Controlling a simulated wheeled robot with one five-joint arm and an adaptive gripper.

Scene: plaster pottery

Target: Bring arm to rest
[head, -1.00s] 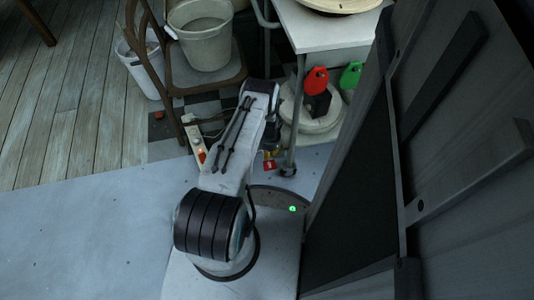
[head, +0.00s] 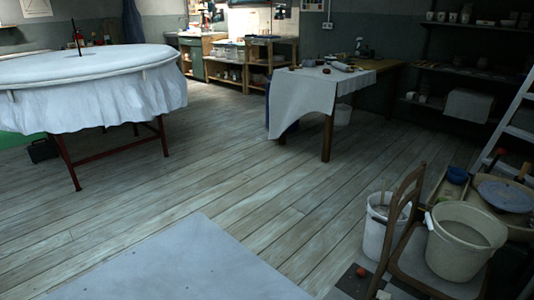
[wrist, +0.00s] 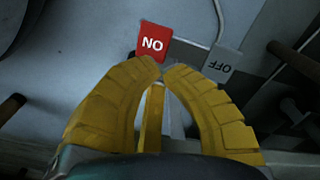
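My gripper (wrist: 161,68) shows in the wrist view as two curved yellow fingers. Their tips meet or nearly meet, with nothing seen between them. Just beyond the tips is a red plate (wrist: 154,42) with white letters that read ON upside down. A grey plate (wrist: 222,66) marked OFF, also upside down, is to its right. The plates look apart from the fingers, though the left tip overlaps the red one's lower edge in the picture. My arm is out of the head view now.
A wooden chair (head: 405,200) holds a large bucket (head: 463,245) at the lower right, with a white bin (head: 383,225) beside it. A cloth-covered round table (head: 90,95) stands at left, a draped table (head: 305,100) at the back. The plank floor (head: 240,190) between is open.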

